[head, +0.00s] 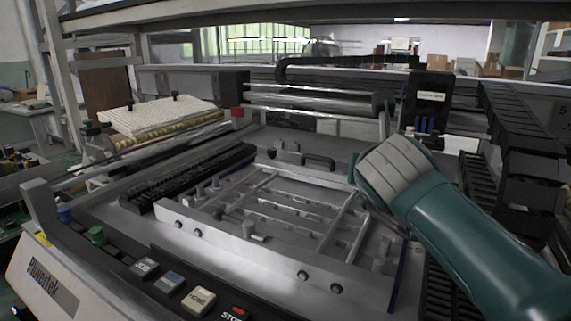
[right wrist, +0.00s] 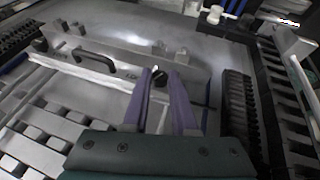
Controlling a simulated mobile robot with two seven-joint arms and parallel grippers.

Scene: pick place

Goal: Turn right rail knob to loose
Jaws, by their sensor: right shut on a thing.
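The right rail knob (right wrist: 158,78), small and black with a white mark, shows in the right wrist view on the grey rail (right wrist: 115,62). My right gripper (right wrist: 162,74) has its two purple fingers around the knob and is shut on it. Dark lettering by the fingers is too small to read. In the head view my right arm comes in from the right, and its fingers and the knob are hidden behind the wrist. My left gripper is not in view.
A black handle (head: 304,160) stands on the rail, left of my right wrist. The metal frame with crossbars (head: 270,205) fills the machine's middle. A button panel (head: 170,283) lies at the front. A black cable chain (head: 515,140) runs along the right side.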

